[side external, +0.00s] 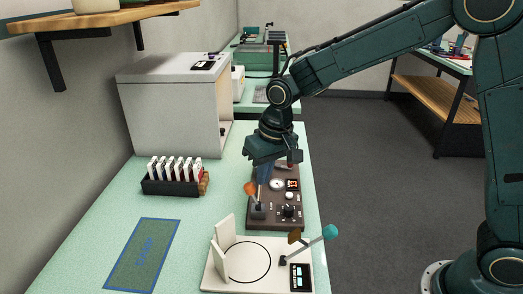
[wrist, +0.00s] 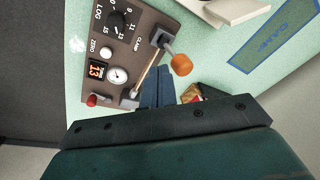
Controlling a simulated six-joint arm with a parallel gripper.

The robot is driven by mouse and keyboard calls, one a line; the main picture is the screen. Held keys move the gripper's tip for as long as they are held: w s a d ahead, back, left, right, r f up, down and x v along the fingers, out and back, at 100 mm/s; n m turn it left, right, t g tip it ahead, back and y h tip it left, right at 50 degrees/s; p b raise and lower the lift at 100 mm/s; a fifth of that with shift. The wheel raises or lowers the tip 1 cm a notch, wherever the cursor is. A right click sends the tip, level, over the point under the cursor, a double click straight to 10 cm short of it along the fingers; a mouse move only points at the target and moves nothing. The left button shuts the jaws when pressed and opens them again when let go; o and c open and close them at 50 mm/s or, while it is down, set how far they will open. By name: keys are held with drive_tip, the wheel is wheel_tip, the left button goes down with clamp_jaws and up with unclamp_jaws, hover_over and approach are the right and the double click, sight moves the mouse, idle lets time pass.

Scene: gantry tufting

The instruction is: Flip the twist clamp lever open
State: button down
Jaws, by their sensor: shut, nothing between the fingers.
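The orange-knobbed lever (wrist: 181,65) rises at a tilt from a grey block (wrist: 162,38) on the brown control box (wrist: 130,47), beside a printed CLAMP label. In the side view its orange knob (side external: 250,188) stands just left of my fingers. My gripper (side external: 263,181) points down over the box, shut and empty. In the wrist view my blue fingers (wrist: 156,72) are close to the lever; I cannot tell whether they touch it. A thin tan strand (wrist: 146,73) runs along the box from the grey block.
A white plate (side external: 225,279) with a teal-knobbed lever (side external: 330,232) lies in front. A rack of white cards (side external: 172,187), a blue-bordered mat (side external: 143,254) and a large grey cabinet (side external: 168,105) are to the left. The bench's right edge is close to the box.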

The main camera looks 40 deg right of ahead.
drive_tip(key=shift+r, duration=0.2)
drive_tip(key=shift+r, duration=0.6)
drive_tip(key=shift+d, duration=0.1)
wheel_tip(320, 180, up, 12)
drive_tip(key=d, duration=0.3)
drive_tip(key=shift+s, duration=0.35)
idle(0.3)
drive_tip(key=shift+f, duration=0.1)
